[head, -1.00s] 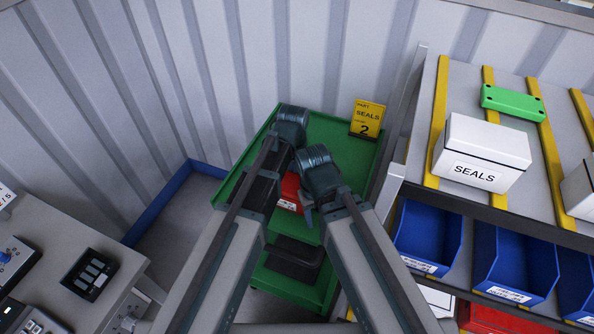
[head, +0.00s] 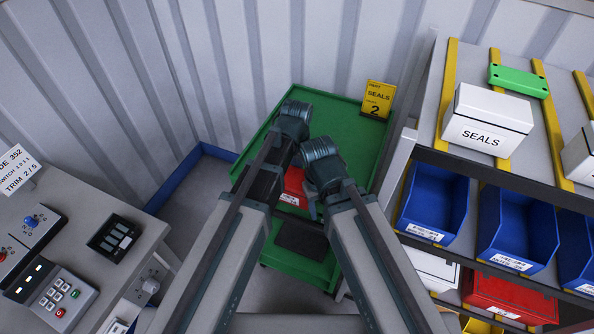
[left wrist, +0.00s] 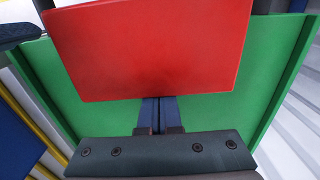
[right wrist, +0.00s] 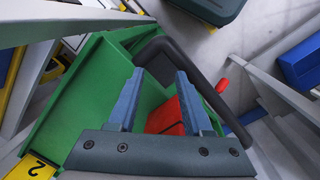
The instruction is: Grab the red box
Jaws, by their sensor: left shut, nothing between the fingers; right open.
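The red box (head: 293,187) sits on the green cart (head: 345,135), partly hidden by my arms in the head view. In the left wrist view the red box (left wrist: 150,50) is large and close, just beyond my left gripper (left wrist: 160,104), whose fingers are shut and empty. My right gripper (right wrist: 158,88) is open, and part of the red box (right wrist: 165,118) shows between its fingers. I cannot tell whether either gripper touches the box. In the head view my right gripper is beside the box, and the left fingertips are hidden.
A shelf with blue bins (head: 432,205), a white SEALS box (head: 487,125) and a red bin (head: 508,296) stands right. A control desk (head: 110,215) is at left; a corrugated wall is behind.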

